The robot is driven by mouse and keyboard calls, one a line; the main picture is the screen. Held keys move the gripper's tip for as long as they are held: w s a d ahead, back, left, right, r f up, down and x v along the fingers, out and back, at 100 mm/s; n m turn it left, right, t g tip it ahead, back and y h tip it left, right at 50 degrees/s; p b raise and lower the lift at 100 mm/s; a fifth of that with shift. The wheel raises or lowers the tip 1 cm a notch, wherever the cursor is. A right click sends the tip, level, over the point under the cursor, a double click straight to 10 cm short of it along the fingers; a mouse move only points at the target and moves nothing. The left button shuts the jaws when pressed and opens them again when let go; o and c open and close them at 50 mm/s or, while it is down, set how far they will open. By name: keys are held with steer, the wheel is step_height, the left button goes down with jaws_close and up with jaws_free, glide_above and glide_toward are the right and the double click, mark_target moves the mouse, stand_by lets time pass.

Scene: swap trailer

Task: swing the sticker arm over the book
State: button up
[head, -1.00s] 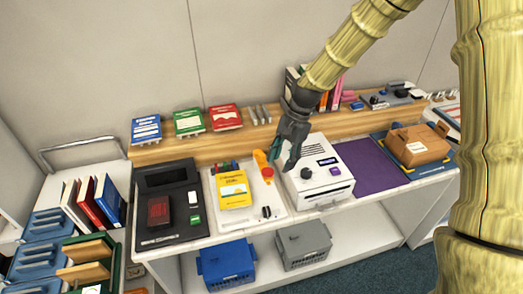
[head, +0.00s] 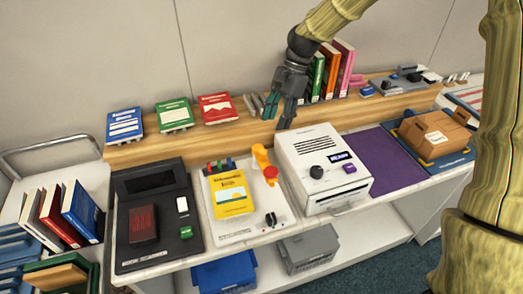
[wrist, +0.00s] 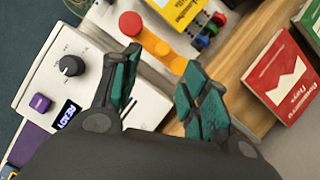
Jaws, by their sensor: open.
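The sticker arm (head: 260,158) is orange-yellow with a red knob (head: 271,172). It stands on a white board, beside the right edge of the yellow book (head: 232,196), and does not lie over its cover. My gripper (head: 279,110) is open and empty, above and behind the sticker arm near the wooden shelf. In the wrist view my gripper (wrist: 158,82) has its teal fingers apart. The sticker arm (wrist: 158,43) shows beyond the fingers with its red knob, touching neither. The yellow book (wrist: 182,10) is partly cut off at the top.
A white machine (head: 322,166) with a dark knob stands close right of the sticker arm. A black device (head: 155,225) is on the left. Books, including a red one (head: 217,108), line the wooden shelf behind. A purple mat (head: 385,158) is bare at right.

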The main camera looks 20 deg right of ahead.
mark_target(264, 151)
steer(key=x, duration=0.3)
steer(key=p+x, duration=0.1)
steer(key=x, duration=0.3)
steer(key=p+x, duration=0.1)
steer(key=x, duration=0.3)
steer(key=shift+w+f, duration=0.25)
steer(key=shift+w, duration=0.05)
